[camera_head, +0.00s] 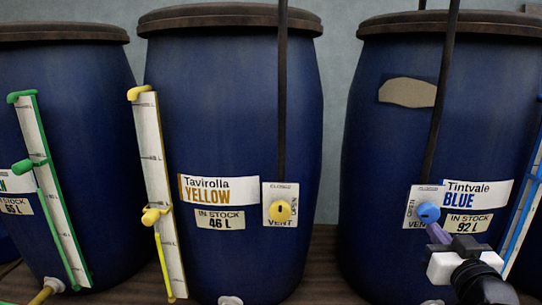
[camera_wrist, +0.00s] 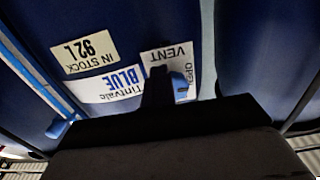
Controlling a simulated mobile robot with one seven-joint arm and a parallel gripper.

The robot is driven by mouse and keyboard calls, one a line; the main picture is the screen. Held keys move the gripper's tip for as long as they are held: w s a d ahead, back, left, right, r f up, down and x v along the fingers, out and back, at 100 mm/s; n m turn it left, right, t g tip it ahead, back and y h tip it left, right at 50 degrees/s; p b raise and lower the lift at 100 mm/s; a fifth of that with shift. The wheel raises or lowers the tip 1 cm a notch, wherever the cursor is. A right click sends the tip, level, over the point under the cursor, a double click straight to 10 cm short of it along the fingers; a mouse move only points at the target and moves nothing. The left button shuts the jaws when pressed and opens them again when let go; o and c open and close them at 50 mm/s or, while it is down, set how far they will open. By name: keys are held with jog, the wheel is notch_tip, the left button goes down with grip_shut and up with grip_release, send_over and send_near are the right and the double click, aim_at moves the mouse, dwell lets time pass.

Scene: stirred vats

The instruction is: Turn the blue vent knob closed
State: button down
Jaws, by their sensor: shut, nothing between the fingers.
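The blue vent knob (camera_head: 428,213) sits on a white vent plate (camera_head: 412,214) on the front of the Tintvale Blue vat (camera_head: 390,150). The plate carries the words OPEN and VENT. My gripper (camera_head: 436,232) points up at the knob from the lower right. Its fingers are shut with nothing between them, and the tips are right beside the knob. I cannot tell whether they touch it. In the wrist view, which is upside down, the knob (camera_wrist: 180,86) shows just right of the dark fingers (camera_wrist: 158,86), which hide part of the plate.
A yellow vent knob (camera_head: 280,211) sits on the Tavirolla Yellow vat (camera_head: 235,110) to the left. A dark pipe (camera_head: 440,95) runs up above the blue knob. A blue gauge (camera_head: 524,215) stands at the right. A gap separates the two vats.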

jog(key=shift+a, duration=0.9)
jog(key=shift+a+r, duration=0.15)
jog(key=shift+a, duration=0.25)
jog(key=s, duration=0.4)
jog(key=s+f, duration=0.1)
jog(key=s, duration=0.1)
jog(key=shift+a, duration=0.3)
jog(key=shift+r, duration=0.1)
dwell(0.4)
